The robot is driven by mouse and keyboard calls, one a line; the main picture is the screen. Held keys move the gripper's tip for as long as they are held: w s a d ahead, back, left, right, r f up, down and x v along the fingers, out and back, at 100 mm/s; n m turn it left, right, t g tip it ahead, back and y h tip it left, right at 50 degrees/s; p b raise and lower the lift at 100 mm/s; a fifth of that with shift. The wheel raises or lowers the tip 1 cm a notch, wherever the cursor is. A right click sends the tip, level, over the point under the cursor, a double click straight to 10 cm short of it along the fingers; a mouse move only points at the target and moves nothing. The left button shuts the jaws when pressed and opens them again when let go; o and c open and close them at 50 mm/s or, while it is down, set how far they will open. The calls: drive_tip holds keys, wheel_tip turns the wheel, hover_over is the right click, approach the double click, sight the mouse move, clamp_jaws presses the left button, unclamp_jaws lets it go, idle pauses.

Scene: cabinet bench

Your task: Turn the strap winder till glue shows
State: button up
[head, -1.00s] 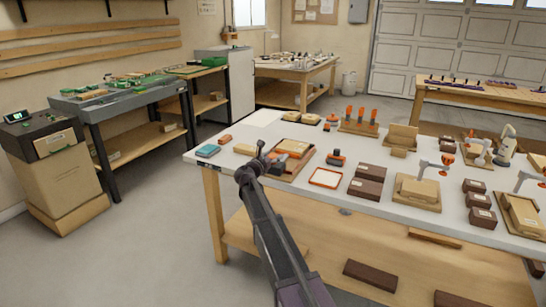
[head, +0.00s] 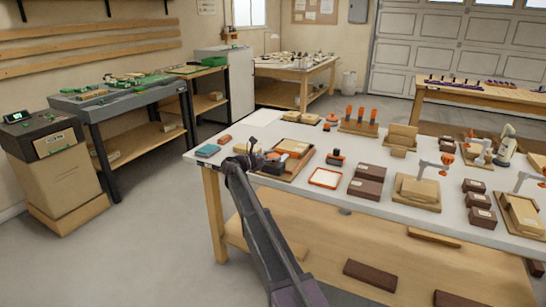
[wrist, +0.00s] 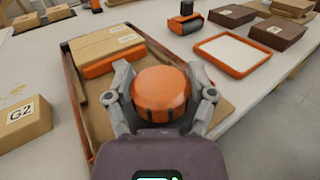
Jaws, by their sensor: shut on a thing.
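The strap winder's round orange knob (wrist: 162,93), with dark notches low on its side, sits between the two grey fingers of my gripper (wrist: 160,100) in the wrist view. The gripper is shut on it, one finger at each side. Behind the knob, a light wooden block (wrist: 105,44) with a white label lies in a dark-rimmed tray (wrist: 72,100), with an orange strap or bar (wrist: 98,68) along its near side. I see no glue on the visible faces. In the head view my gripper (head: 257,158) is at the left end of this tray.
A box labelled G2 (wrist: 22,120) stands just left of the tray. An orange-rimmed white tray (wrist: 232,53), an orange-and-black tool (wrist: 186,18) and brown boxes (wrist: 278,33) stand to the right.

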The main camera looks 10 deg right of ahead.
drive_tip(key=shift+w, duration=0.1)
drive_tip(key=o, duration=1.1)
drive_tip(key=shift+a, duration=0.15)
drive_tip(key=v, duration=1.1)
drive_tip(key=shift+s+a, duration=0.2)
drive_tip(key=shift+a, duration=0.15)
idle(0.4)
